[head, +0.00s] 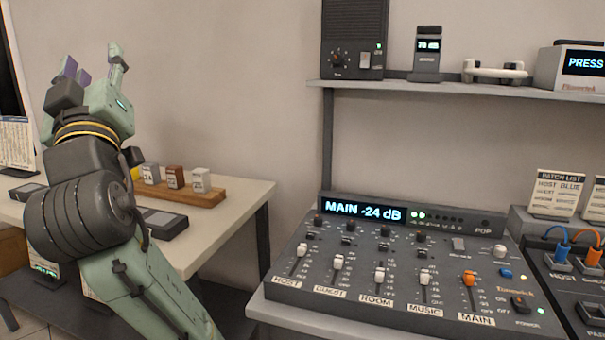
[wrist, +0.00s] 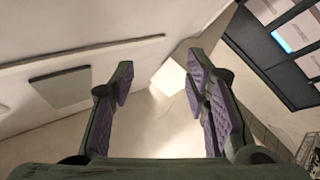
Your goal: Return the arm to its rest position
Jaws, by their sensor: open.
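My gripper (head: 92,66) is at the upper left of the head view, raised above the cream side table and pointing up. My arm is folded upward in front of that table. In the wrist view the two padded fingers of my gripper (wrist: 160,90) stand well apart, with nothing between them. My gripper touches nothing that I can see.
A mixing console (head: 400,265) with faders and a "MAIN -24 dB" display stands on the right desk. A shelf (head: 450,90) above it holds a speaker box (head: 354,40) and small devices. A wooden block rack (head: 185,190) sits on the side table (head: 240,190) behind my arm.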

